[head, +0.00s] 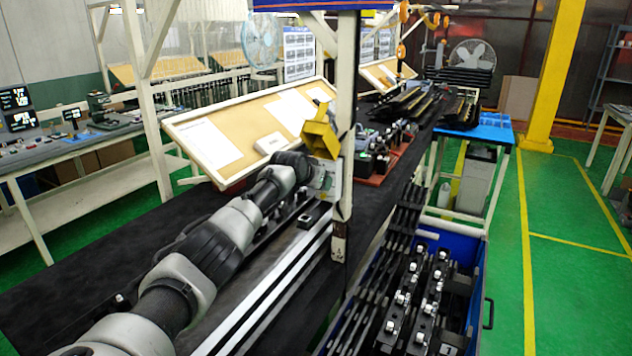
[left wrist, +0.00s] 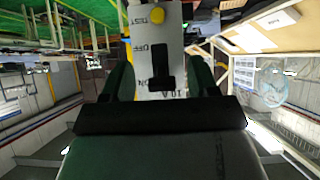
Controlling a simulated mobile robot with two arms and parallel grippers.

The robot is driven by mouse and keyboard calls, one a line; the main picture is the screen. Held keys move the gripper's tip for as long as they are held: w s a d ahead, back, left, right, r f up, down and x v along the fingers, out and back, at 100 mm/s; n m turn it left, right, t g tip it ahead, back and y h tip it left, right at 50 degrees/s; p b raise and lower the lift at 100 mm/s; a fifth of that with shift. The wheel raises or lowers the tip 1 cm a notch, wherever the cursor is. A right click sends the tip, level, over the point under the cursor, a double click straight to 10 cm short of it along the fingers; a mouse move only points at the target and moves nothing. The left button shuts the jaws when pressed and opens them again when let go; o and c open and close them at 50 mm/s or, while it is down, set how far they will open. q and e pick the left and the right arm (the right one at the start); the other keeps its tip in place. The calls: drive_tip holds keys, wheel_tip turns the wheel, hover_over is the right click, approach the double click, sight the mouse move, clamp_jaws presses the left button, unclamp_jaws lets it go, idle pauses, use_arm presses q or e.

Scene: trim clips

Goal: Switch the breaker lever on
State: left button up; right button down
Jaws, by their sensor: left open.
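The breaker (left wrist: 145,20) shows upside down in the left wrist view as a pale plate marked TEST, OFF, ON and 10 A, with a yellow round button. Its black lever (left wrist: 162,84) has its wide part beside the ON mark, and a dark slot runs toward OFF. My left gripper (left wrist: 160,82) is open, with one dark finger on each side of the lever. I cannot tell whether either finger touches anything. In the head view the breaker (head: 327,180) is on a white post, and my left gripper (head: 308,168) is at it. My right gripper is out of view.
A yellow bracket-like part (head: 320,134) is on the white post (head: 346,100) just above my gripper. A tilted board (head: 215,165) stands behind my arm. A blue crate (head: 470,252) of black parts is at the lower right. Green floor (head: 565,265) lies clear beyond it.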

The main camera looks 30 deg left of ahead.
use_arm(q)
drive_tip(key=b+v, duration=0.4)
drive_tip(key=v, duration=0.6)
drive_tip(key=shift+s+r, duration=0.2)
drive_tip(key=shift+s, duration=0.15)
idle(0.4)
